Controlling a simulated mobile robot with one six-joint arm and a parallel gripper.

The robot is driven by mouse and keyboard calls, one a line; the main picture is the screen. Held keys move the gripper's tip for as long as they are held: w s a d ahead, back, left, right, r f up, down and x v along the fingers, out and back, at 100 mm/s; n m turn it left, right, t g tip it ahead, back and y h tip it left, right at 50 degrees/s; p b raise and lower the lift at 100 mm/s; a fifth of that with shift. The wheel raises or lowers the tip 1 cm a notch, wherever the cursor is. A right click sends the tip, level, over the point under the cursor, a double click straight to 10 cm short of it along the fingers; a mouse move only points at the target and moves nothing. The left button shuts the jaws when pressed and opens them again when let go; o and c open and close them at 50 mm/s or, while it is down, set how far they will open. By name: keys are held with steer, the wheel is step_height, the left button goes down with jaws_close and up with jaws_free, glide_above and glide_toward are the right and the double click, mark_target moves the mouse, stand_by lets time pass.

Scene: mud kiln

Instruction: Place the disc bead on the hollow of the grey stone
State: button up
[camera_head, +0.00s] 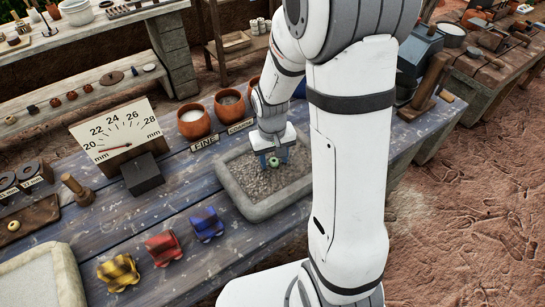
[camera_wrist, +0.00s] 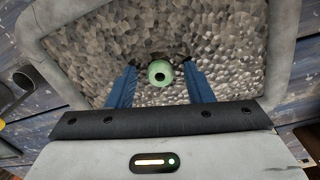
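A round pale green bead with a dark central hole (camera_wrist: 160,73) is between my fingers in the wrist view; it also shows small in the head view (camera_head: 274,162). It is over the rough grey floor of a shallow stone trough. My gripper (camera_wrist: 161,64) points down there with blue fingers apart on both sides of the bead and a small gap visible each side. Whether the bead touches the floor is unclear. The grey stone trough (camera_head: 243,203) has a thick raised rim and a pebbly hollow; my arm hides its right part in the head view (camera_head: 280,208).
Three striped or coloured lumps, yellow (camera_head: 118,272), red (camera_head: 163,248) and blue (camera_head: 207,224), lie left of the trough. A millimetre dial (camera_head: 116,130) with a dark block (camera_head: 142,173) stands farther left. Orange pots (camera_head: 194,121) line the back. A pale tray (camera_head: 62,262) is front left.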

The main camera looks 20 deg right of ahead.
mark_target(272, 162)
steer(key=shift+r, duration=0.1)
step_height(272, 162, up, 11)
steer(key=s+r+t, duration=0.1)
steer(key=s+r, duration=0.2)
steer(key=s, duration=0.4)
steer(key=s+r+t, duration=0.1)
steer(key=s+r, duration=0.2)
steer(key=s, duration=0.4)
steer(key=shift+r+m+t+y, duration=0.3)
steer(key=shift+t, duration=0.1)
steer(key=shift+c, duration=0.2)
steer(key=shift+c, duration=1)
